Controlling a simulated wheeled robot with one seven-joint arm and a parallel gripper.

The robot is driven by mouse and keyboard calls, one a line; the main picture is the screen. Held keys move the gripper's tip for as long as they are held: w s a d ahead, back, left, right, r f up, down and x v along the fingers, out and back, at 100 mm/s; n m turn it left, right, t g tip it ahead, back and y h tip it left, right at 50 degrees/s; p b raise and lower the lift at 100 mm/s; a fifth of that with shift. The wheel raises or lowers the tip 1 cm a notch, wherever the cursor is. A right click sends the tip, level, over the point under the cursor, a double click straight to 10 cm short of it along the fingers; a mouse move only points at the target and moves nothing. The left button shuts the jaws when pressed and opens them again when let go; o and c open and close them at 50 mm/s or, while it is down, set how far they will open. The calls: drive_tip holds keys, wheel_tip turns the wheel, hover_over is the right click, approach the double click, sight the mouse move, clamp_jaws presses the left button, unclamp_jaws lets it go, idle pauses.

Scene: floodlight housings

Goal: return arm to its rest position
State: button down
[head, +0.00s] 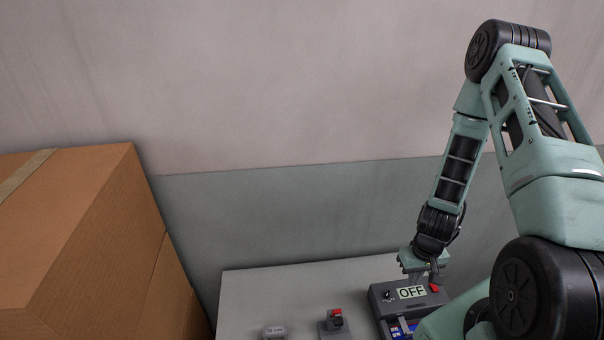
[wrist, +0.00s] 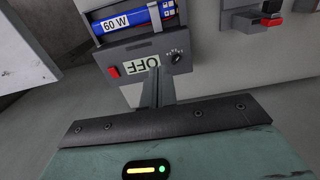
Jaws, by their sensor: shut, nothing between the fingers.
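My gripper (head: 437,279) is shut and empty. In the head view it points down just above the grey floodlight housing (head: 381,297) at the right of the table. In the wrist view my shut fingers (wrist: 157,72) overlap the housing's panel (wrist: 110,56), next to the OFF label (wrist: 138,66) and the dark knob (wrist: 176,58). I cannot tell whether they touch it. A red button (wrist: 113,72) sits at the panel's other end. A blue part labelled 60 W (wrist: 135,23) lies in the housing's open bay. My arm hides some of the housing in the head view.
The light table (head: 262,295) also carries a small device with a red top (head: 336,319) and a small grey part (head: 274,332). A large cardboard box (head: 85,235) stands at left. A wall (head: 290,215) rises behind the table. The air between box and arm is clear.

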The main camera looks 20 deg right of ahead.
drive_tip(key=w+a+r+n+y+b, duration=0.1)
drive_tip(key=w+a+r+n+b, duration=0.25)
drive_tip(key=a, duration=0.55)
drive_tip(key=w+a+r+n+y+b, duration=0.1)
drive_tip(key=w+a+r+b, duration=0.25)
drive_tip(key=a+b, duration=0.45)
drive_tip(key=s+a+r+n+b, duration=0.2)
drive_tip(key=s+a, duration=0.3)
drive_tip(key=a, duration=0.3)
drive_tip(key=s+a+r+n+b, duration=0.2)
drive_tip(key=s+a+n+b, duration=0.1)
drive_tip(key=s+a, duration=0.3)
drive_tip(key=shift+a+r+h+b, duration=0.3)
drive_tip(key=shift+a+h+b, duration=0.1)
drive_tip(key=shift+a+b, duration=0.5)
drive_tip(key=c, duration=1.8)
unclamp_jaws()
drive_tip(key=shift+n+h, duration=0.3)
drive_tip(key=shift+n, duration=0.65)
drive_tip(key=s, duration=0.1)
drive_tip(key=s+b, duration=0.1)
drive_tip(key=s, duration=0.1)
drive_tip(key=s+a+r, duration=0.1)
drive_tip(key=shift+s+b, duration=0.25)
drive_tip(key=shift+b, duration=0.1)
drive_tip(key=o, duration=0.5)
drive_tip(key=shift+s+r, duration=0.1)
drive_tip(key=shift+s, duration=0.05)
